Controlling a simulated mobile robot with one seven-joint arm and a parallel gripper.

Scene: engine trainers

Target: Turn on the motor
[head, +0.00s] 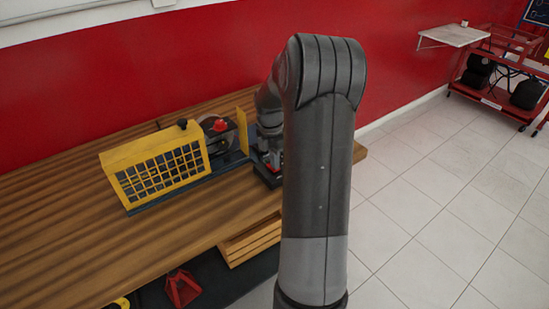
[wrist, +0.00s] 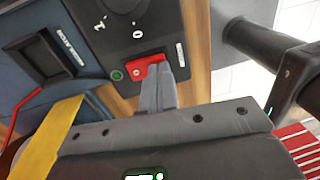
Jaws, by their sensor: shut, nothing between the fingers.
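The motor trainer (head: 160,163) stands on the wooden bench in the head view, with a yellow grille at its left end. Its right end is partly hidden behind my arm. In the wrist view a dark control panel (wrist: 98,38) fills the upper middle. It carries a red switch (wrist: 140,68), a small green round button (wrist: 117,75) and a rotary knob (wrist: 124,4) with 0 and 1 marks. My gripper (wrist: 160,70) is shut and empty, its fingertips at the right part of the red switch. I cannot tell whether they touch it. The head view hides my fingertips.
The bench (head: 60,225) is clear to the left of the trainer. A red jack stand (head: 182,287) is under the bench. A dark cylinder (wrist: 262,42) stands close on the right in the wrist view. A red cart (head: 500,80) stands far right on open tiled floor.

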